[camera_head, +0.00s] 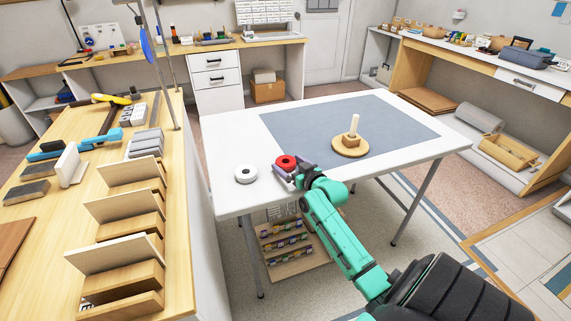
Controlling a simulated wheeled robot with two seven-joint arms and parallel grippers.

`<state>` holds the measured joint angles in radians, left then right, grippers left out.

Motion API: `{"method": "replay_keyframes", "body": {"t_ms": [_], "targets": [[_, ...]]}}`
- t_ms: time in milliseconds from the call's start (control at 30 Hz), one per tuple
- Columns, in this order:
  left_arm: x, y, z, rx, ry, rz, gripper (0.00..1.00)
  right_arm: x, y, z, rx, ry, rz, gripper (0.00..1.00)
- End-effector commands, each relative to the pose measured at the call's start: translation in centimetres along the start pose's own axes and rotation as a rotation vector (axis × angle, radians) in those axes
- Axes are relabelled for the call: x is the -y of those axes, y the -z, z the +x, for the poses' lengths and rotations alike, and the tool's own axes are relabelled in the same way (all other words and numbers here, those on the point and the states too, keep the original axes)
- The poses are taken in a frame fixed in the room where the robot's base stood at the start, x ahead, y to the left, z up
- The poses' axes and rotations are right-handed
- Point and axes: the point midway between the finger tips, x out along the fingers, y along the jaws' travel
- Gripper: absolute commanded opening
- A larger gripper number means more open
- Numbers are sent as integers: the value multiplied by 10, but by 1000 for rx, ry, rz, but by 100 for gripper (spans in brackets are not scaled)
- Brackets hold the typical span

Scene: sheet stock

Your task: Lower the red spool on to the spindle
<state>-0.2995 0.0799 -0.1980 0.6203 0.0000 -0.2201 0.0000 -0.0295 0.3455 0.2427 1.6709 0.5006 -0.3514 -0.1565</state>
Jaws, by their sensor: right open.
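The red spool (286,162) is at the front left of the white table (222,137). It appears to sit on top of a paler spool or block, partly hidden by my gripper. My right gripper (294,176) is open right at the red spool, its fingers close around or beside it; I cannot tell whether they touch. The spindle (354,125) is a pale upright peg on a round wooden base (351,151), standing on the grey mat (385,125) to the right, with nothing red on it. My left gripper is out of view.
A white spool (246,174) lies left of the red one, near the table's front edge. The mat between the red spool and the spindle is clear. A wooden bench (40,230) with wooden racks and tools runs along the left.

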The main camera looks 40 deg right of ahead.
Motion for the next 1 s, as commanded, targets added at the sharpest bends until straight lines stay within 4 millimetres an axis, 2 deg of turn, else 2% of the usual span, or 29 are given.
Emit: {"method": "replay_keyframes", "body": {"t_ms": [133, 267, 300, 333, 567, 733, 867, 1000], "targets": [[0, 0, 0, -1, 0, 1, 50, 0, 0, 0, 0, 0, 0, 100], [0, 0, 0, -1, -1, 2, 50, 0, 0, -1, 0, 0, 0, 50], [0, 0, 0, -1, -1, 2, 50, 0, 0, -1, 0, 0, 0, 35], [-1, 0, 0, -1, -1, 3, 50, 0, 0, -1, 0, 0, 0, 28], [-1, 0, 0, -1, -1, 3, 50, 0, 0, -1, 0, 0, 0, 27], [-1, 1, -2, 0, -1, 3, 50, 0, 13, -3, -2, 2, -1, 27], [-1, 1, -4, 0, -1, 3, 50, 1, 41, -8, -6, 2, -2, 27], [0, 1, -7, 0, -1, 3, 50, 0, 90, -19, -8, 1, -4, 27]]}}
